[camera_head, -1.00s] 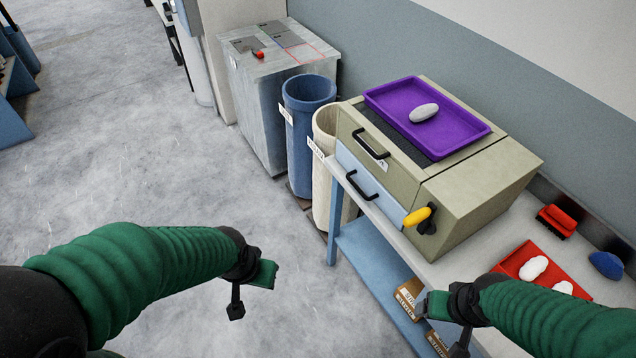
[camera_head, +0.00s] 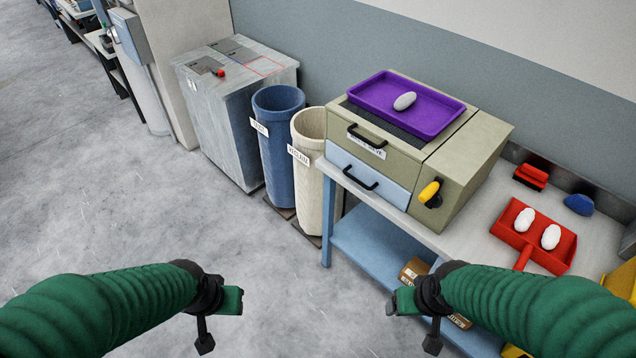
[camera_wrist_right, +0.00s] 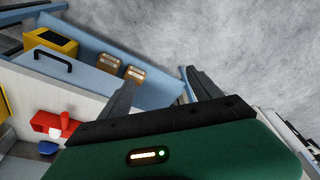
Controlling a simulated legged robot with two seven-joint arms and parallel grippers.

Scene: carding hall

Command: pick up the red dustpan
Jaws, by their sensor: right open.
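The red dustpan (camera_head: 530,242) lies on the pale worktop at the right of the head view, its handle (camera_head: 523,258) pointing toward the front edge. Two white oval pieces (camera_head: 525,219) (camera_head: 550,237) lie in it. In the right wrist view, a red shape (camera_wrist_right: 42,121) with a white spot at the left edge looks like the dustpan. My right gripper (camera_head: 432,343) is empty, left of the dustpan and apart from it; its spread fingers show in the wrist view (camera_wrist_right: 163,88). My left gripper (camera_head: 205,341) hangs over the floor; its finger opening cannot be made out.
Blue (camera_head: 278,140) and cream bins (camera_head: 310,190) stand farther left. Left floor is clear.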

